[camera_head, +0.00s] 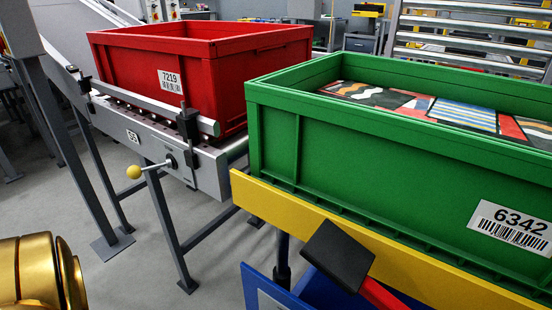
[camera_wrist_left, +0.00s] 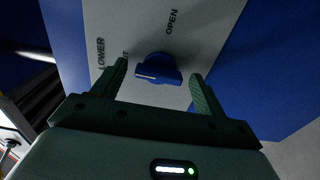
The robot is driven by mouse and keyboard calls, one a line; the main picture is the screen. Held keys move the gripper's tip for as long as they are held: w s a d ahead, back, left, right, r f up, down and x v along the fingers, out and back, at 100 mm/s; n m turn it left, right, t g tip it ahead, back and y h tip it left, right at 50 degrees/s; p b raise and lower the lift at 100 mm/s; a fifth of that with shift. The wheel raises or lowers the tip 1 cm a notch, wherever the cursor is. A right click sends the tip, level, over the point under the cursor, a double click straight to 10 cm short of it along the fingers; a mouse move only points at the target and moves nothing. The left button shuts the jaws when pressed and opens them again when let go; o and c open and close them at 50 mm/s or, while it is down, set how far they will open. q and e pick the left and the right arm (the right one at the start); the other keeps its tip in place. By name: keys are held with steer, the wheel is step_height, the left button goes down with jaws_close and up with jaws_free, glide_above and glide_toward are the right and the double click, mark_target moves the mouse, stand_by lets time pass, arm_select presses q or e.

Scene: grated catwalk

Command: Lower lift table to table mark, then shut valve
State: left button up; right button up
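In the left wrist view a blue valve knob (camera_wrist_left: 158,70) sits on a pale panel (camera_wrist_left: 205,40) marked LOWER and OPEN, with another word partly hidden by a finger. A pale line on the knob points left. My left gripper (camera_wrist_left: 159,71) is open, with one finger on each side of the knob and gaps showing. In the head view the yellow lift table (camera_head: 330,237) carries a green crate (camera_head: 345,150) numbered 6342. The table stands at the end of the roller conveyor (camera_head: 207,168). I cannot make out a table mark. My right gripper is not in view.
A red crate (camera_head: 140,75) numbered 7219 sits on the conveyor. A lever with a yellow ball (camera_head: 134,172) sticks out from the conveyor's end. Grey floor shows at left.

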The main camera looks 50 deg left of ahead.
arm_select(q)
steer(key=p+v, duration=0.2)
steer(key=v, duration=1.4)
steer(key=shift+s, duration=0.2)
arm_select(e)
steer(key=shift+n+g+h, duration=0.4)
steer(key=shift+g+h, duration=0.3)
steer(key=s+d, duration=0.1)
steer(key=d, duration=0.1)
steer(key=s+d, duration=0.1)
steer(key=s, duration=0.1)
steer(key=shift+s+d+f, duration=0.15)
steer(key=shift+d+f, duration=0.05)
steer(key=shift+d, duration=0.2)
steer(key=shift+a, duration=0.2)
